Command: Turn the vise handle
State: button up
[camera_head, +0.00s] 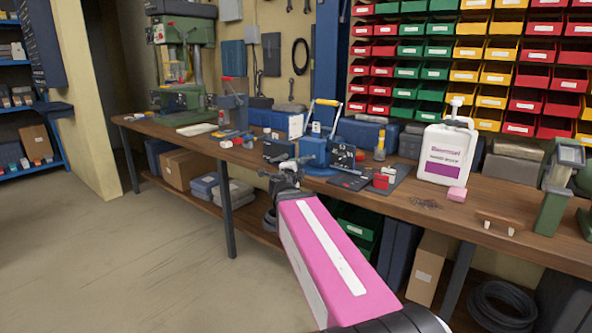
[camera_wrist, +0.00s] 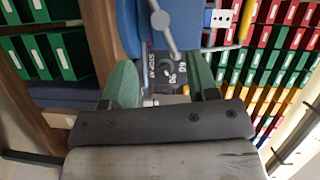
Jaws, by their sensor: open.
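A blue vise (camera_head: 314,153) stands on the workbench near the front edge. In the wrist view its blue body (camera_wrist: 186,18) fills the top middle. A grey metal vise handle (camera_wrist: 167,35) with a round hub crosses in front of that body. My gripper (camera_head: 285,178) is at the bench's front edge, just in front of the vise. In the wrist view my gripper (camera_wrist: 160,70) has two green fingers spread apart. They are open and empty, with the lower end of the handle between or just beyond them; I cannot tell if they touch it.
A yellow-gripped lever (camera_head: 328,102) rises behind the vise. A green drill press (camera_head: 184,60) stands at the far left. Coloured bins (camera_head: 467,49) cover the back wall.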

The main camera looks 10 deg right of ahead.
jog(key=n+g+h, duration=0.8)
jog(key=n+h, duration=0.3)
jog(key=n, duration=2.2)
send_near(303, 160)
jog(key=w, duration=0.1)
jog(key=x, duration=1)
jog(key=shift+w+d+f, duration=0.3)
jog(key=shift+w, duration=0.05)
jog(key=c, duration=0.9)
